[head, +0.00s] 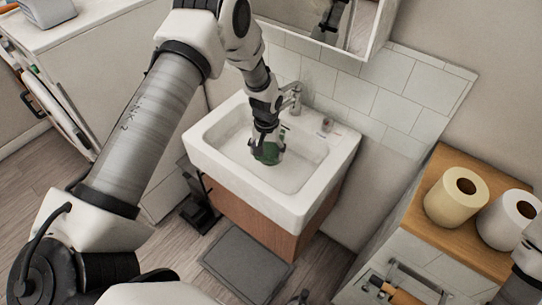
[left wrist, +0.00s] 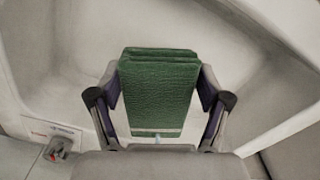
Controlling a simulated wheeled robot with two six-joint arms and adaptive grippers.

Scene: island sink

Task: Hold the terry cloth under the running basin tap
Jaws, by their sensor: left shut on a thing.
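The green terry cloth (left wrist: 158,95) is folded into a thick pad between the fingers of my left gripper (left wrist: 160,112) in the left wrist view. In the head view my left gripper (head: 266,143) points down into the white basin (head: 309,178), with the green cloth (head: 268,156) at its tips. The cloth is inside the basin's outline; its height above the floor of the basin is hard to tell. The chrome tap (head: 292,98) stands at the back rim, partly behind my gripper. I cannot make out a water stream. My right gripper is out of view.
A small item with red on it (head: 327,125) sits on the basin's back right rim. A mirror cabinet (head: 340,25) hangs above. Two paper rolls (head: 457,196) stand on a wooden top at the right. A grey bin or mat (head: 246,265) is on the floor in front.

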